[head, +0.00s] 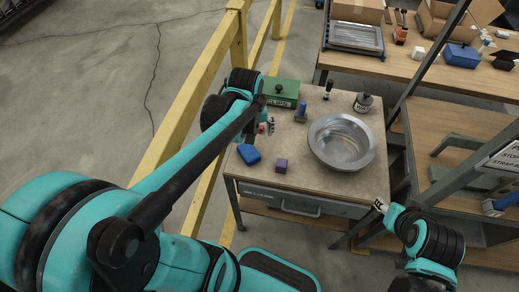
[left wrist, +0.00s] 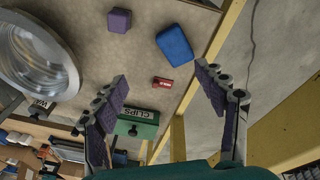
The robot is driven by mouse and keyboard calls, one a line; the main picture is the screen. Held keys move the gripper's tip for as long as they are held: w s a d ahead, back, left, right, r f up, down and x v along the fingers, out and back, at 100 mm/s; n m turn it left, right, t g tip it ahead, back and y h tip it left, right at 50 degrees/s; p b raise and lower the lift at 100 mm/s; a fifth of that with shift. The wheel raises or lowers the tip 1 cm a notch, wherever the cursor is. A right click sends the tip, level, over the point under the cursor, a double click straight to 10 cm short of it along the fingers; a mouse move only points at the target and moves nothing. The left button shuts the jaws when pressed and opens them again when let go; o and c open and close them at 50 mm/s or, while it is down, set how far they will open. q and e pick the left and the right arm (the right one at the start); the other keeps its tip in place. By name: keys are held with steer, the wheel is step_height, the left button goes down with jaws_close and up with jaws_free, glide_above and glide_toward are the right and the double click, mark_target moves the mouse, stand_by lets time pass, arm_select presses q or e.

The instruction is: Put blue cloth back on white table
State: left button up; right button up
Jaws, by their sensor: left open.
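A small blue block-like bundle (head: 249,154), which looks like the folded blue cloth, lies on the left front part of the pale-topped worktable (head: 315,188). It also shows in the left wrist view (left wrist: 174,45), beyond my fingertips. My left gripper (head: 268,127) is above the table's left part, behind the blue bundle in the head view. In the left wrist view my left gripper (left wrist: 161,75) is open with nothing between its fingers. My right gripper (head: 380,205) is at the table's right front corner; its jaw state is too small to tell.
A metal bowl (head: 341,142), purple block (head: 281,166), green clips box (head: 283,92), blue-handled item (head: 301,112), dark bottle (head: 328,90) and weight (head: 363,102) stand on the table. A red item (left wrist: 163,83) lies near the blue bundle. A yellow rail (head: 190,110) runs along the left.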

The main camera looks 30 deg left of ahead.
arm_select(q)
steer(key=s+d+r+m+t, duration=0.3)
steer(key=s+d+m+t, duration=0.1)
steer(key=s+d+m, duration=0.2)
steer(key=shift+s+d+r+m+t, duration=0.2)
steer(key=shift+s+m+t, duration=0.2)
steer(key=shift+s+m, duration=0.55)
steer(key=shift+f, duration=0.1)
